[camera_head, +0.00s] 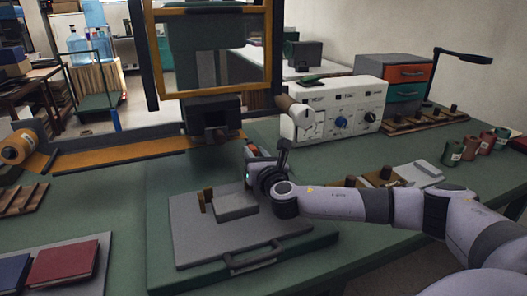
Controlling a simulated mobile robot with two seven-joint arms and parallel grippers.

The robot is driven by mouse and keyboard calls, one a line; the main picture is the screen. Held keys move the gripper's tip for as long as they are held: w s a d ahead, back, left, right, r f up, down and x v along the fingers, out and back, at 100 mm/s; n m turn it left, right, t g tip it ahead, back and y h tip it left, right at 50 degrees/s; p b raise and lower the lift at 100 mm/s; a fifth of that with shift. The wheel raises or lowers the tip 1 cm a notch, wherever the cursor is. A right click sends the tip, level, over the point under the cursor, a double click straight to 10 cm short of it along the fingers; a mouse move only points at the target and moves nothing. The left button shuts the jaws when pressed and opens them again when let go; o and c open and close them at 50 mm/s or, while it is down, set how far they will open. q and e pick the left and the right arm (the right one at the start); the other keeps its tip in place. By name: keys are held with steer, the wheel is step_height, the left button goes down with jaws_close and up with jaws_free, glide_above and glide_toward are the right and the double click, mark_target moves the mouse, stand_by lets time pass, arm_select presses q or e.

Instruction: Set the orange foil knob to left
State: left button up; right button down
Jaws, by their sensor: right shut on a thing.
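I cannot make out an orange foil knob for sure. A white control box (365,98) stands behind the bed of the press, with a blue knob (341,121) and a dark knob (370,116) on its front. The left part of that front is partly covered by a tan handle (290,104). My right gripper (256,158) is in front and to the left of the box, above the back right of the press bed. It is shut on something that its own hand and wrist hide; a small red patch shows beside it. My left gripper is not in view.
The stamping press (205,60) stands at the back centre, its grey plate (190,225) in front. An orange foil roll (18,147) lies at the left, and red and dark blue books (62,262) at front left. Several small spools (453,152) stand at the right.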

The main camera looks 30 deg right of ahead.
steer(key=shift+w+a, duration=0.25)
steer(key=shift+a, duration=0.8)
steer(key=c, duration=0.8)
jaws_free()
steer(key=shift+c, duration=0.2)
steer(key=shift+s, duration=0.1)
steer(key=shift+v, duration=3.5)
